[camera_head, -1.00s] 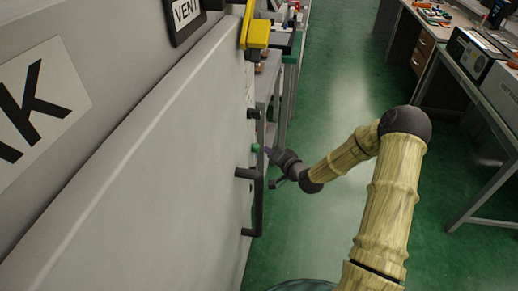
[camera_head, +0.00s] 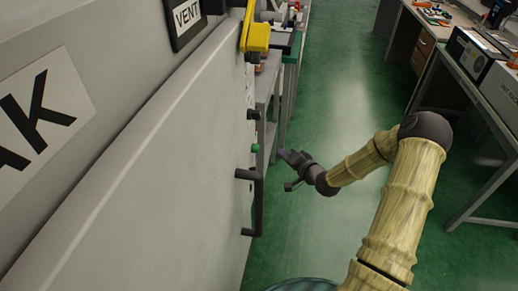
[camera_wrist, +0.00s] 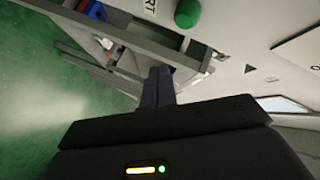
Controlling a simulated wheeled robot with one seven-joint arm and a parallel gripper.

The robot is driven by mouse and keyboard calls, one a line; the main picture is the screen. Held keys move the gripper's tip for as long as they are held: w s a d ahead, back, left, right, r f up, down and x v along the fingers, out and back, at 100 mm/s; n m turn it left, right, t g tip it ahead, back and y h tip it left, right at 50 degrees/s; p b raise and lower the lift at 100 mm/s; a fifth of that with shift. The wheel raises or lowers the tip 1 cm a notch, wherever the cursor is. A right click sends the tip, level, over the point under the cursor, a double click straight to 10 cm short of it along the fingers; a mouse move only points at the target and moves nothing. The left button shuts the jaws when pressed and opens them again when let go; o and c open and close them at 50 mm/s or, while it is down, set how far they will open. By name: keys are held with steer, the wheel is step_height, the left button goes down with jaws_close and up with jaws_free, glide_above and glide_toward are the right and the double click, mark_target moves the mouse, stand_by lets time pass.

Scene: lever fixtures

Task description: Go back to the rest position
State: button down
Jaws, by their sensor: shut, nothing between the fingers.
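My gripper (camera_head: 285,154) is in the middle of the head view, to the right of the grey cabinet (camera_head: 120,190) and apart from it. In the wrist view my gripper (camera_wrist: 158,75) shows its dark fingers together, with nothing between them. A green button (camera_head: 255,148) sits on the cabinet's face, left of my gripper. The green button also shows at the top of the wrist view (camera_wrist: 188,13). A black bar handle (camera_head: 258,205) stands out from the cabinet below the button.
A yellow lever (camera_head: 256,36) sticks out from the cabinet near the VENT sign (camera_head: 187,14). Grey shelving (camera_head: 270,100) stands beyond the cabinet. A workbench (camera_head: 470,95) with equipment is at the right. The green and grey floor (camera_head: 335,85) between them is clear.

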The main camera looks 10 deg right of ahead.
steer(key=shift+a, duration=0.1)
stand_by(0.6)
steer(key=s+a+r+n+g+h, duration=0.1)
steer(key=s+r+n+g+h, duration=0.4)
steer(key=s, duration=0.9)
steer(key=s+a+r+n+g+h, duration=0.15)
steer(key=s+r+g, duration=0.45)
steer(key=s, duration=0.8)
steer(key=w+p+v, duration=0.2)
steer(key=p+v, duration=0.7)
steer(key=w+r+p+v, duration=0.1)
steer(key=w+p+v, duration=0.1)
steer(key=p+v, duration=0.7)
steer(key=shift+h+p, duration=0.35)
steer(key=shift+p, duration=0.05)
